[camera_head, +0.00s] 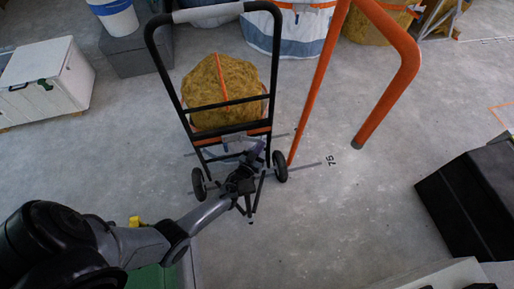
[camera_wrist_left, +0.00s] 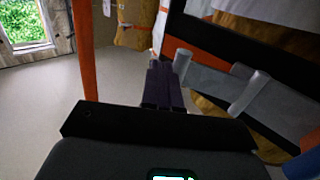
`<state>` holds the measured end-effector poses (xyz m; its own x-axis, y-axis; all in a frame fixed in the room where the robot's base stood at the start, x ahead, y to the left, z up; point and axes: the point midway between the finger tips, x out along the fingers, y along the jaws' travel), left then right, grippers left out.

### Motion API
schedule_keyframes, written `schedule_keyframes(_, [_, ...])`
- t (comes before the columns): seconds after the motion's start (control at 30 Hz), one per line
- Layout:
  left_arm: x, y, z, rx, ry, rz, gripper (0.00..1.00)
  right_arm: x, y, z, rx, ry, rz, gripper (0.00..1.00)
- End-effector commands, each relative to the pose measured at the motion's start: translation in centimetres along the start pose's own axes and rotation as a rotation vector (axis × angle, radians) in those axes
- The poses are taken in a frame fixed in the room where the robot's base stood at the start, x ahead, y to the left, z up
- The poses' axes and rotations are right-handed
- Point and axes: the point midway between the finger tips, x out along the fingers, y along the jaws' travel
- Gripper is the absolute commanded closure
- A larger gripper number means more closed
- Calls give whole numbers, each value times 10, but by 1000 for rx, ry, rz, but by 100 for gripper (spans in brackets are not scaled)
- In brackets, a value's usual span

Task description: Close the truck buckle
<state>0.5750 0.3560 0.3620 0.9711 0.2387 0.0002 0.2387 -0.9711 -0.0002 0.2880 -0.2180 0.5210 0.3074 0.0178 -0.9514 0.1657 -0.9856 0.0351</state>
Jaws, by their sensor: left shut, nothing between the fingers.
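A black-framed hand truck (camera_head: 165,75) with two wheels stands on the concrete floor, carrying a yellow-brown bundle (camera_head: 198,95) crossed by an orange strap. My left gripper (camera_head: 257,149) is at the truck's lower end, near its right wheel. In the left wrist view its dark purple fingers (camera_wrist_left: 163,88) are together with nothing between them. Beside them, to the right, is a grey metal piece with two round pegs (camera_wrist_left: 248,92), which looks like the buckle. I cannot tell whether the fingers touch it. In the head view the buckle is too small to make out. My right gripper is not in view.
A bent orange tube frame (camera_head: 392,98) rises close to the right of the truck. A white box (camera_head: 47,80) and a grey block (camera_head: 128,55) stand at the left. A black box (camera_head: 465,205) stands at the right. Open floor lies between.

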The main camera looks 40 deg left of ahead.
Motion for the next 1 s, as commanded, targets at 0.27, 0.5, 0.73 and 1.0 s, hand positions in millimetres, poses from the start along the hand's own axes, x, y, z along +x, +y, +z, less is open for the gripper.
schedule_keyframes(0.27, [0,1,0,0,0,1,100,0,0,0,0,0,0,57])
schedule_keyframes(0.5, [-2,1,0,0,0,1,100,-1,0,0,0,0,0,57])
schedule_keyframes(0.73, [-25,1,-3,-1,-3,1,100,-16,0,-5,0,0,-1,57])
schedule_keyframes(1.0, [-72,1,-3,0,-3,1,100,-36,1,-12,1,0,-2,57])
